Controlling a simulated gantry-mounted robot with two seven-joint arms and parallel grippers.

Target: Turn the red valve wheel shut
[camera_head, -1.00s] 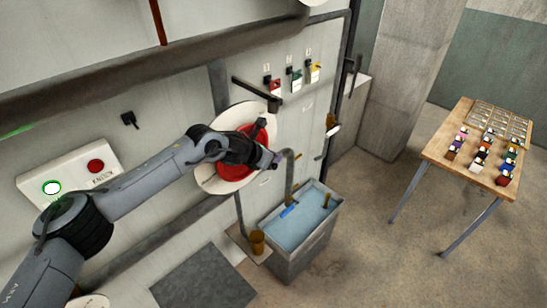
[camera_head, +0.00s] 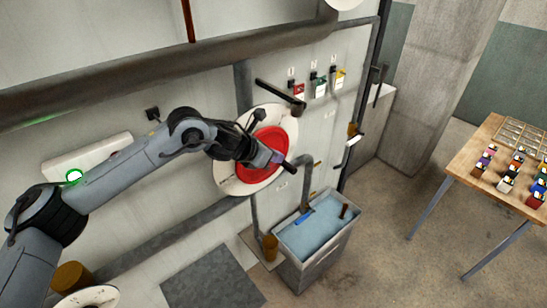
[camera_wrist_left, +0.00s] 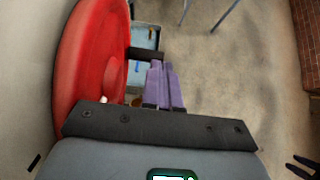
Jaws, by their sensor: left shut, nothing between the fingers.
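The red valve wheel (camera_head: 270,140) is on the wall in front of a round white plate (camera_head: 287,122), partly hidden by my left arm. It fills the left of the left wrist view (camera_wrist_left: 95,55). A dark peg-like handle (camera_wrist_left: 147,53) sticks out from its face, just beyond my fingertips; it also shows in the head view (camera_head: 290,168). My left gripper (camera_head: 277,158) is shut and empty, with purple fingers (camera_wrist_left: 163,85) beside the wheel's face. I cannot tell whether they touch the handle.
A thick pipe (camera_head: 180,70) crosses the wall above. A dark lever (camera_head: 278,96) is above the wheel. A water-filled tub (camera_head: 310,240) stands below. A wooden table (camera_head: 470,155) with small coloured items is at right. Open floor lies between.

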